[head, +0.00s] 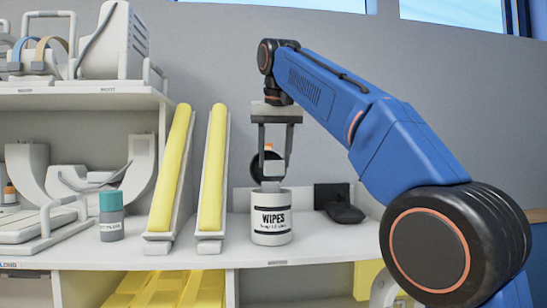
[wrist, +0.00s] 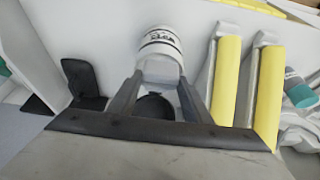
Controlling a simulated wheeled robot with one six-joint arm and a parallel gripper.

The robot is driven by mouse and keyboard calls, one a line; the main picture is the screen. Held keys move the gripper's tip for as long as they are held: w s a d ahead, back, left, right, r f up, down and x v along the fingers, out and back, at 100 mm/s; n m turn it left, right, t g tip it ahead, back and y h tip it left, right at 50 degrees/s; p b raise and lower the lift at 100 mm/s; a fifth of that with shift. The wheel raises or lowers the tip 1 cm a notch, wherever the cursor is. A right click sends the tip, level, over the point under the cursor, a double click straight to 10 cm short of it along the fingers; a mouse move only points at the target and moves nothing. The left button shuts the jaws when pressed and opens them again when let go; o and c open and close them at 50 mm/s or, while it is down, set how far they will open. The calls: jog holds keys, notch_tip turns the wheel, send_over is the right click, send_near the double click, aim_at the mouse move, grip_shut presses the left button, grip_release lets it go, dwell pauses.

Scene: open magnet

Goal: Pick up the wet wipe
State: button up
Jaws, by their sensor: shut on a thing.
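A white canister labelled "WIPES" (head: 271,218) stands upright on the counter, its round black lid (head: 258,166) open behind its mouth. My gripper (head: 272,178) points straight down at the canister's top. Its fingers are shut on a small whitish wet wipe (head: 270,186) at the mouth; the wipe is mostly hidden. In the wrist view the fingertips (wrist: 160,80) reach the canister (wrist: 160,45), and the black lid (wrist: 155,106) shows between the fingers. I cannot tell how far the wipe is out.
Two yellow padded white troughs (head: 172,170) lean left of the canister. A grey bottle with a teal cap (head: 111,215) stands farther left. A black device (head: 338,203) sits to the right. White shelves (head: 80,100) hold equipment at left. Counter space right of the black device is partly hidden by my arm.

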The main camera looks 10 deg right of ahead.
jog(key=s, duration=1.5)
jog(key=shift+s+a, duration=0.3)
jog(key=shift+s, duration=0.1)
jog(key=shift+o, duration=0.6)
